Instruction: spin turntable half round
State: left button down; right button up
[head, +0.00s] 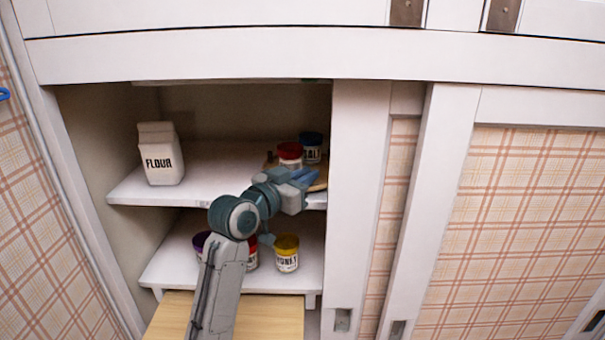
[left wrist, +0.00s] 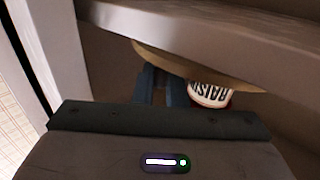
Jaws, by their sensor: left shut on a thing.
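The turntable (head: 319,186) is a tan wooden disc on the upper shelf, at its right end beside the sliding door. A red-lidded jar (head: 290,154) and a dark-blue-lidded jar marked SALT (head: 312,147) stand on it. My left gripper (head: 304,177) reaches up to its front rim and hides part of it. In the left wrist view the turntable's edge (left wrist: 215,73) passes by the blue fingers (left wrist: 158,88), which are shut on the rim. A jar with a white label (left wrist: 209,93) shows right beside the fingers there. My right gripper is not in view.
A white flour carton (head: 161,154) stands on the left of the upper shelf (head: 215,165). Several jars, one yellow-lidded (head: 286,253), stand on the lower shelf behind my arm. The white door frame (head: 355,200) stands close right of the turntable. The upper shelf's middle is clear.

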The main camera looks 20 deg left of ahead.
pick_arm(q)
jog(key=shift+w+d+r+n+y+p, duration=0.1)
jog(key=shift+d+n+y+p, duration=0.25)
jog(key=shift+y, duration=0.25)
jog(key=shift+t, duration=0.3)
jog(key=c, duration=1.6)
grip_release()
jog(key=shift+b+v, duration=1.2)
jog(key=shift+v, duration=4.2)
